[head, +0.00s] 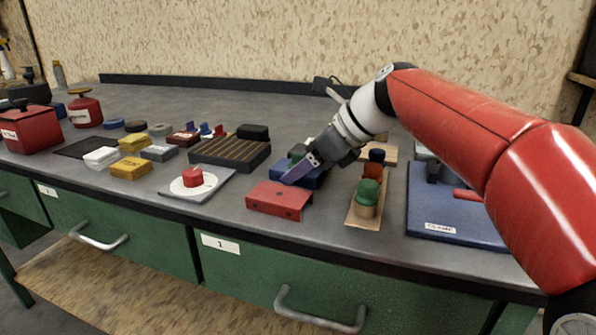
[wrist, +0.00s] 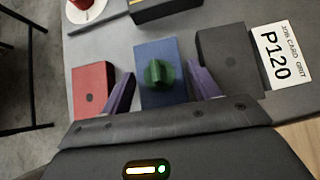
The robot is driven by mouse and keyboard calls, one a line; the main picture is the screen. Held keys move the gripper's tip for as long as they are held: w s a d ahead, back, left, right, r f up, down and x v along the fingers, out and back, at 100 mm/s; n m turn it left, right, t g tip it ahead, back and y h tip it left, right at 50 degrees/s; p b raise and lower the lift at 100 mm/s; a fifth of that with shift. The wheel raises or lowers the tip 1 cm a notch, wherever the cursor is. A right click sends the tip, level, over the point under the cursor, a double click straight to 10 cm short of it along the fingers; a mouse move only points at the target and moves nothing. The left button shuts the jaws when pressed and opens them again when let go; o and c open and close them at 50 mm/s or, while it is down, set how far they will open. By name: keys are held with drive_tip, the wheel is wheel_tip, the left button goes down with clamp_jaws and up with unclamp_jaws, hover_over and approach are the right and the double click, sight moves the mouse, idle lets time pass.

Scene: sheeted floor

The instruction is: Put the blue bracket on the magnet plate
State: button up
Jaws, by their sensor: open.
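A blue block with a green knob on top, which I take for the blue bracket (wrist: 161,58), sits between a red block and a black block. In the head view this blue block (head: 311,182) is partly hidden by my gripper (head: 302,168). In the wrist view my gripper (wrist: 161,84) is open, with one purple finger on each side of the blue block and its knob. I cannot tell whether the fingers touch it. A dark plate with tan stripes (head: 222,152), possibly the magnet plate, lies left of my gripper with a black block at its back.
The red block (head: 279,200) stands at the left finger, the black block (wrist: 222,55) at the right. A board with a green-topped part (head: 367,195) and a blue plate (head: 450,215) lie right. A red knob (head: 193,176) on a grey plate lies left.

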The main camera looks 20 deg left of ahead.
drive_tip(key=c, duration=1)
